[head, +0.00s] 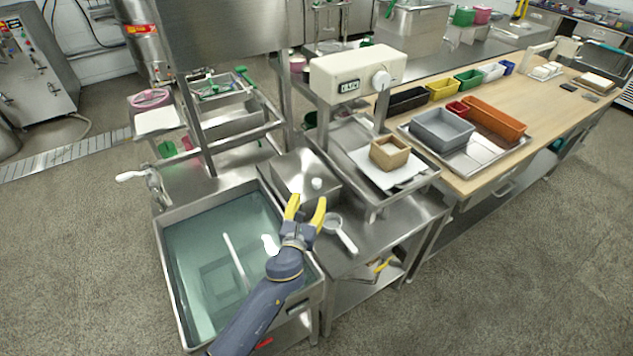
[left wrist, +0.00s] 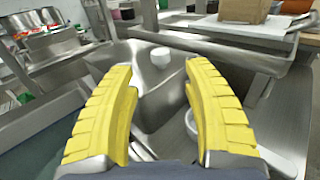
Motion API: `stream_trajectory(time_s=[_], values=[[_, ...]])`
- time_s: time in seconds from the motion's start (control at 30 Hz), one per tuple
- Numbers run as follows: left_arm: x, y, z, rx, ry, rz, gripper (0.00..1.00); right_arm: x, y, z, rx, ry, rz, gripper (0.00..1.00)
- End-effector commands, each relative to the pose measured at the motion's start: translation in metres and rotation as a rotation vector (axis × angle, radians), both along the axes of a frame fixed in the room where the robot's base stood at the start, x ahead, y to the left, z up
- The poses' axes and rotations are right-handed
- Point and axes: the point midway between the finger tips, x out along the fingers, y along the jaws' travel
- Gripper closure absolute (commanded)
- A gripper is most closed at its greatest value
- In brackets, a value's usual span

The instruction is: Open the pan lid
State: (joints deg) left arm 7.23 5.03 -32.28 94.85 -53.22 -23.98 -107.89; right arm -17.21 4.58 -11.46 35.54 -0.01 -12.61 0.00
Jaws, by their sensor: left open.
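The pan lid (head: 296,172) is a flat steel cover with a small white knob (head: 317,184), on a pan on the steel counter beside the sink. My left gripper (head: 306,206) has yellow fingers spread apart and empty, just on the near side of the knob. In the left wrist view the knob (left wrist: 161,57) shows between and beyond the fingertips (left wrist: 160,72), apparently apart from them. The lid (left wrist: 140,62) looks closed in both views. My right gripper is not in view.
A water-filled sink (head: 205,255) lies left of the pan. A white-handled round scoop (head: 346,238) lies at the near right. A scale (head: 357,72) with a brown box (head: 389,153) on its tray stands to the right. A steel post (head: 284,95) rises behind the pan.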

Motion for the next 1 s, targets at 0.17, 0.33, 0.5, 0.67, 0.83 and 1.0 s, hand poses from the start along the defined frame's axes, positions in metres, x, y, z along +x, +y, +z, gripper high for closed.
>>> stream_trajectory(time_s=[0.17, 0.33, 0.5, 0.67, 0.83, 1.0], values=[[0.033, -0.009, 0.001, 0.0, 0.0, 0.001, 0.5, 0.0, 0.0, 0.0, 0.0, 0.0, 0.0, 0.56], [0.058, -0.015, 0.001, -0.001, -0.001, 0.0, 0.5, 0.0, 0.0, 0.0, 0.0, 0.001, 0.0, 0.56], [0.075, -0.019, 0.001, -0.001, -0.001, 0.0, 0.5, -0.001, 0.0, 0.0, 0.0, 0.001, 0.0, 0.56], [0.084, -0.021, 0.0, 0.0, 0.0, 0.001, 0.5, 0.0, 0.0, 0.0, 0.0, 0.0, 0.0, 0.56], [0.088, -0.022, 0.0, -0.001, 0.0, -0.001, 0.5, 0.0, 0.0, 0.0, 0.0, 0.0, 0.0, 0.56], [0.088, -0.022, 0.0, -0.001, 0.0, -0.001, 0.5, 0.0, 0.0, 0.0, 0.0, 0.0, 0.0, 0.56]])
